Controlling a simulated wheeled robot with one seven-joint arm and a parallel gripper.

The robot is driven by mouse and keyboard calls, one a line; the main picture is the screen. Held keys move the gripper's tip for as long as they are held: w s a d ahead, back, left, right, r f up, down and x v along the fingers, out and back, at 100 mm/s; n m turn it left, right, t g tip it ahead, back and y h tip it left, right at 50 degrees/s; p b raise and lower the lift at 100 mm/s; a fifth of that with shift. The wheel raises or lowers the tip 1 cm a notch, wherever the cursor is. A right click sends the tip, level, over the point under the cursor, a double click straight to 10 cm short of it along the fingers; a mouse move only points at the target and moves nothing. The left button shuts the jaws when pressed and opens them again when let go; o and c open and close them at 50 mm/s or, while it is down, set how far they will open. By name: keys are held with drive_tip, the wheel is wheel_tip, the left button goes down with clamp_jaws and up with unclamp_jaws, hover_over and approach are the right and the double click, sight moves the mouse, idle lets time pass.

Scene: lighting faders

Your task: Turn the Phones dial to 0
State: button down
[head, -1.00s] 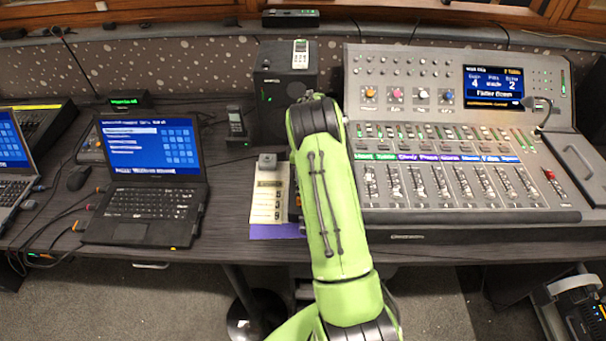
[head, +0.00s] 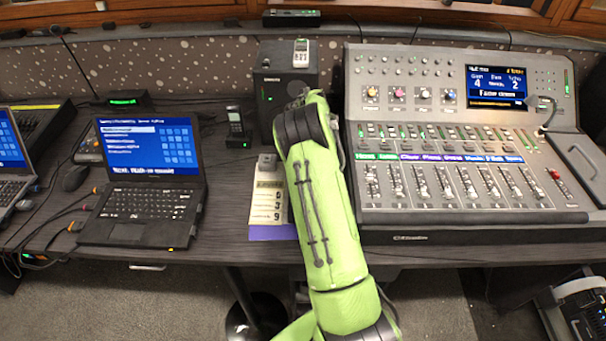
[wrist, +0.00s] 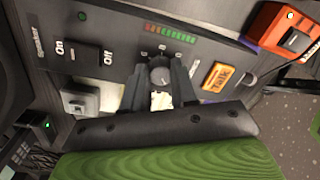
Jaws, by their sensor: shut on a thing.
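In the wrist view a small round grey dial (wrist: 160,72) stands on a dark panel, with white marks around it and a coloured light strip above. My gripper (wrist: 160,82) has one dark finger on each side of the dial and is shut on it. I cannot read the dial's name or value; part of the panel below it is hidden by my gripper. In the head view my green arm hides the gripper and the dial.
On the dark panel are a Speaker On/Off switch (wrist: 84,56) and an orange Talk button (wrist: 216,78). An orange-red box (wrist: 285,38) is at the upper right. In the head view a mixing desk (head: 455,235) stands to the right and a laptop (head: 150,160) to the left.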

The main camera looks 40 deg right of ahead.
drive_tip(key=shift+n, duration=0.4)
drive_tip(key=c, duration=0.9)
unclamp_jaws()
drive_tip(key=shift+r, duration=0.1)
drive_tip(key=r+p, duration=0.1)
drive_tip(key=r, duration=0.4)
drive_tip(key=r+p, duration=0.2)
drive_tip(key=r, duration=0.3)
drive_tip(key=w+r+p, duration=0.1)
drive_tip(key=r, duration=0.4)
drive_tip(key=shift+r, duration=0.25)
